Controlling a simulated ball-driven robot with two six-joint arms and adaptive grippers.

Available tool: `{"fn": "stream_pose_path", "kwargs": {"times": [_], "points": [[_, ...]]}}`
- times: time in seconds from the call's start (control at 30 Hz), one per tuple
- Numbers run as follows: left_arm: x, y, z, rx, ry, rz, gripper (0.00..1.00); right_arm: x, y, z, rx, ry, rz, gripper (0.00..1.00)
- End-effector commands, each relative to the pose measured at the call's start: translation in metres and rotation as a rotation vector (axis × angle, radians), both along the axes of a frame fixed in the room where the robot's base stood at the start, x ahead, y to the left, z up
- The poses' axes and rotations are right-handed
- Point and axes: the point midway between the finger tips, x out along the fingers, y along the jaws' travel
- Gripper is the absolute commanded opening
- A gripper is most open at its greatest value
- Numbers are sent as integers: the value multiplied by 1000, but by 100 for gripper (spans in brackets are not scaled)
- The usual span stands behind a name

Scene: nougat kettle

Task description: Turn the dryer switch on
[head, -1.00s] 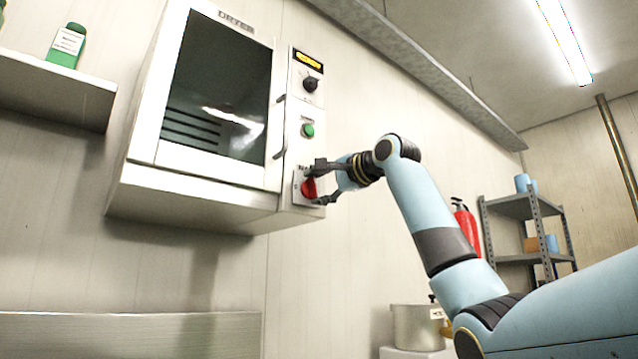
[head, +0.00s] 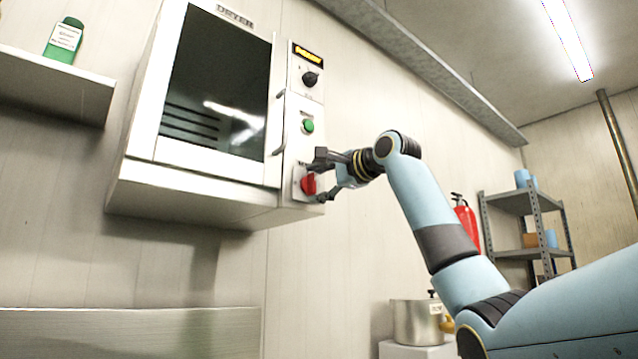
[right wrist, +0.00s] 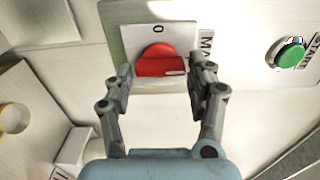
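The white dryer (head: 195,180) hangs on the wall in the head view, with a control panel on its right side. Its red switch (head: 308,184) sits low on that panel. In the right wrist view the red switch (right wrist: 160,62) has its bar lying across the picture, with a white mark toward the right; a "0" is printed above it. My right gripper (head: 323,178) is open in front of the switch. In the wrist view its fingertips (right wrist: 163,75) stand on either side of the switch, with gaps visible. My left gripper is not in view.
Above the switch are a green button (head: 308,126), a black knob (head: 310,79) and a lit orange display (head: 308,55). A shelf (head: 60,85) with a green bottle (head: 64,40) is at left. A pot (head: 416,322) and metal rack (head: 520,205) stand at right.

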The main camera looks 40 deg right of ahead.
Motion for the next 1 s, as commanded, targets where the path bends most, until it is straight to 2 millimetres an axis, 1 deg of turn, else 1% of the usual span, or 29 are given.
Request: {"fn": "stream_pose_path", "kwargs": {"times": [0.03,0.1,0.37,0.47,0.57,0.8,0.9,1.0], "points": [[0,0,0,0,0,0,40,0,0,0,0,0,0,66],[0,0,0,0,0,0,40,0,0,0,-1,0,0,73],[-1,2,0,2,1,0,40,-1,0,0,-1,0,0,73],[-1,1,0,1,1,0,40,-7,-2,0,-2,-1,-1,73],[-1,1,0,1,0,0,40,-23,-4,0,-5,-1,-3,73],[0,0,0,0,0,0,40,-79,-9,-1,-9,0,-7,73],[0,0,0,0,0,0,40,-97,-9,-1,-7,2,-4,73],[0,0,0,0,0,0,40,-109,-10,-1,-5,0,-3,73]]}}
